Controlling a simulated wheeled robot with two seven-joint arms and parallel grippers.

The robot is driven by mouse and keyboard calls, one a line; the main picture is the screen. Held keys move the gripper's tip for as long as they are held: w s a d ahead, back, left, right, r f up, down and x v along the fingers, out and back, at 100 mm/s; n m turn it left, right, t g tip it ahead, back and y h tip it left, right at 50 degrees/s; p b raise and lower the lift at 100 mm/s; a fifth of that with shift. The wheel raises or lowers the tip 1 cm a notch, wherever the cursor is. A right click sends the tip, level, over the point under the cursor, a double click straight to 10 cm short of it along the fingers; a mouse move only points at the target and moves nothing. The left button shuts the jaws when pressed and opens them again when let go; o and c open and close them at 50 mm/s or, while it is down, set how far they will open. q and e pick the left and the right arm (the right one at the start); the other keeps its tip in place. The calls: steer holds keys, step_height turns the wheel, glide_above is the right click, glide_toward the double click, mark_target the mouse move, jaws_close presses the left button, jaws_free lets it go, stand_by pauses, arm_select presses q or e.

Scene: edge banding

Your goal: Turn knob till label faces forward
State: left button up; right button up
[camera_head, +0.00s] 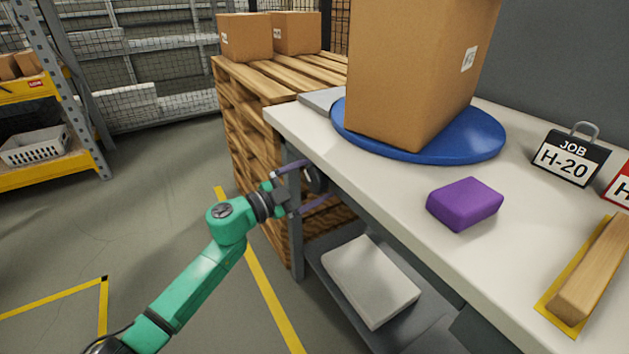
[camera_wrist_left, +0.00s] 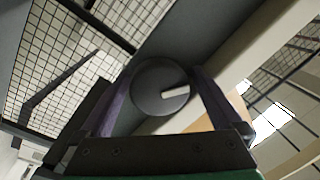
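A dark round knob (camera_head: 316,180) sits on the side of the bench below its top edge. In the left wrist view the knob (camera_wrist_left: 152,88) has a white pointer mark aimed to the right. My left gripper (camera_head: 314,182) has its two purple fingers on either side of the knob, with the fingers spread; contact is not clear. A tall cardboard box (camera_head: 405,80) stands on a blue turntable (camera_head: 455,143). A white label (camera_head: 468,58) is on the box's right-hand visible face. My right gripper is not in view.
The white bench top (camera_head: 370,185) holds a purple block (camera_head: 464,204), a JOB H-20 sign (camera_head: 571,158) and a wooden strip (camera_head: 592,272). A pallet stack (camera_head: 250,130) stands behind the bench. A pale slab (camera_head: 368,280) lies on the lower shelf.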

arm_select(q)
steer(key=shift+s+a+f, duration=0.1)
steer(key=shift+s+a, duration=0.15)
steer(key=shift+s, duration=0.05)
steer(key=v, duration=1.3)
steer(key=shift+s+a+p, duration=0.2)
steer(key=shift+a+p, duration=0.1)
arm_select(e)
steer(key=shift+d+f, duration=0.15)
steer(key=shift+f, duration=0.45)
